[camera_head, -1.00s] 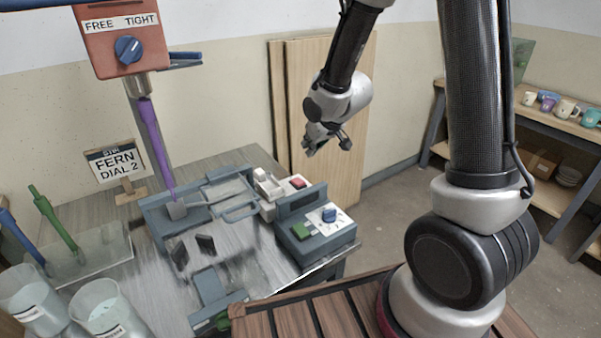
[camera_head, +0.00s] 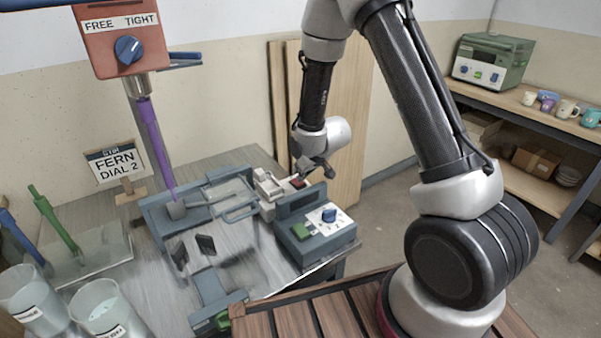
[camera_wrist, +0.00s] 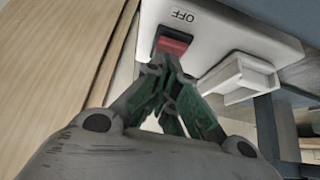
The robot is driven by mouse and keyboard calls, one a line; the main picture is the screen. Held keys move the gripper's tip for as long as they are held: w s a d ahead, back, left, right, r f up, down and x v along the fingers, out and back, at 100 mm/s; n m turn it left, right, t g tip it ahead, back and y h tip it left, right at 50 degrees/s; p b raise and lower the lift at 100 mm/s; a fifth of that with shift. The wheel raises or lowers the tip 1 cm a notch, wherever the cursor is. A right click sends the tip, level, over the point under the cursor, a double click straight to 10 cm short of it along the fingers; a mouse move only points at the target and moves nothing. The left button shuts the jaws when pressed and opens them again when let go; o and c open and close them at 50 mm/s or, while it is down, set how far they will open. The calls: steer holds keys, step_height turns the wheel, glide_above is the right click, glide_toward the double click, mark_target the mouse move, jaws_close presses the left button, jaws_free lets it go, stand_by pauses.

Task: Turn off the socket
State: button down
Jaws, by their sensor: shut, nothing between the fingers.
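The white socket box (camera_head: 267,188) stands on the back edge of the grey table, behind the blue control box. Its red switch (camera_head: 298,183) shows at its right end, partly covered by my gripper. In the wrist view the red switch (camera_wrist: 173,43) sits below the mark OFF, and a white plug (camera_wrist: 240,78) is in the box beside it. My gripper (camera_head: 318,172) is shut and empty, just above the switch. In the wrist view its fingertips (camera_wrist: 167,62) are at the lower edge of the switch; I cannot tell if they touch.
The blue control box (camera_head: 315,230) with a green button and blue knob stands in front of the socket. Wooden boards (camera_head: 345,130) lean on the wall behind my gripper. A purple stirrer (camera_head: 155,140) hangs at left. A shelf (camera_head: 530,115) with mugs is far right.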

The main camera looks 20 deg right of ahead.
steer(key=shift+f, duration=0.1)
steer(key=shift+s+f, duration=0.2)
steer(key=shift+f, duration=0.1)
steer(key=shift+s+d, duration=0.1)
steer(key=shift+s, duration=0.1)
steer(key=shift+w+f, duration=0.1)
steer(key=shift+w+a+r, duration=0.2)
steer(key=shift+w+a, duration=0.05)
steer(key=shift+w, duration=0.5)
